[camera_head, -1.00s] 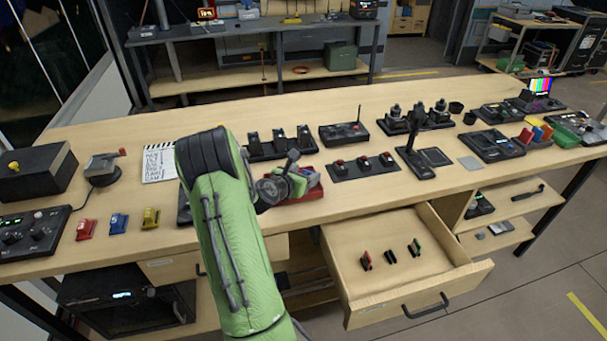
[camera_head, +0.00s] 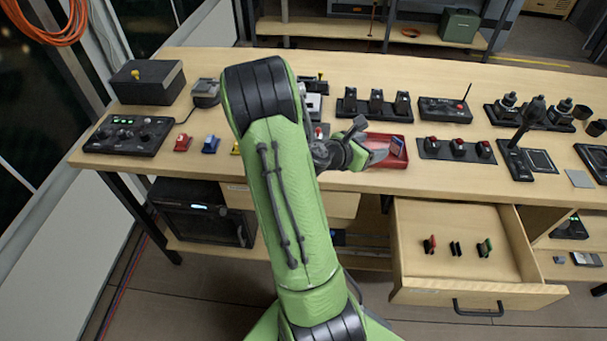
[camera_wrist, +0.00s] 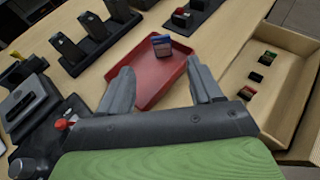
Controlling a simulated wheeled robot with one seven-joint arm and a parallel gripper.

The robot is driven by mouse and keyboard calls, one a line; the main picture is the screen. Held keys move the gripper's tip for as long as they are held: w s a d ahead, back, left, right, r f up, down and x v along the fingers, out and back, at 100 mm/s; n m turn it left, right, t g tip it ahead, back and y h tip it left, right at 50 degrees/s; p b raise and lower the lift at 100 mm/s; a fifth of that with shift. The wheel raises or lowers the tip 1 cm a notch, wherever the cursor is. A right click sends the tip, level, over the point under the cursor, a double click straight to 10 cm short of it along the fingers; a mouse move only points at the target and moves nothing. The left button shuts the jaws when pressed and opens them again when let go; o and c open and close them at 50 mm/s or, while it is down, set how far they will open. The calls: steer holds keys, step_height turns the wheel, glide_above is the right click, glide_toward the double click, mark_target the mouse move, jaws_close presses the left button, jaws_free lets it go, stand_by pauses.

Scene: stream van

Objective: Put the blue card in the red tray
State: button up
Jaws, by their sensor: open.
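The red tray (camera_head: 376,138) lies on the bench, partly hidden by my arm in the head view. It shows in front of my fingers in the wrist view (camera_wrist: 150,88). The blue card (camera_wrist: 161,43) is inside the tray near its far edge, seemingly standing tilted; it also shows in the head view (camera_head: 397,147). My gripper (camera_wrist: 162,84) is open and empty. Its fingers are over the near part of the tray, apart from the card. I cannot tell their exact height above the tray.
An open drawer (camera_head: 430,210) to the right holds several small cards. Black switch units (camera_head: 457,151) stand right of the tray, with upright black devices (camera_head: 376,103) behind it. A black box (camera_head: 147,82) and a control panel (camera_head: 127,135) stand at the left. Bare bench lies behind.

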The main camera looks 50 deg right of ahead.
steer(key=w+a+r+m+t+y, duration=0.3)
steer(key=w+a+m, duration=0.25)
steer(key=a, duration=0.45)
steer(key=w+a+r+m+t+y, duration=0.35)
steer(key=a+m, duration=0.25)
steer(key=a, duration=0.4)
steer(key=s+a+r+m+t+y, duration=0.1)
steer(key=s+a+r+m+y, duration=0.1)
steer(key=a, duration=0.8)
steer(key=s+a+r+m+t+y, duration=0.1)
steer(key=s+a+y, duration=0.3)
steer(key=a, duration=0.7)
steer(key=shift+s+r+m+y, duration=0.2)
steer(key=shift+r+m+y, duration=0.15)
steer(key=shift+r, duration=0.45)
steer(key=shift+r, duration=0.1)
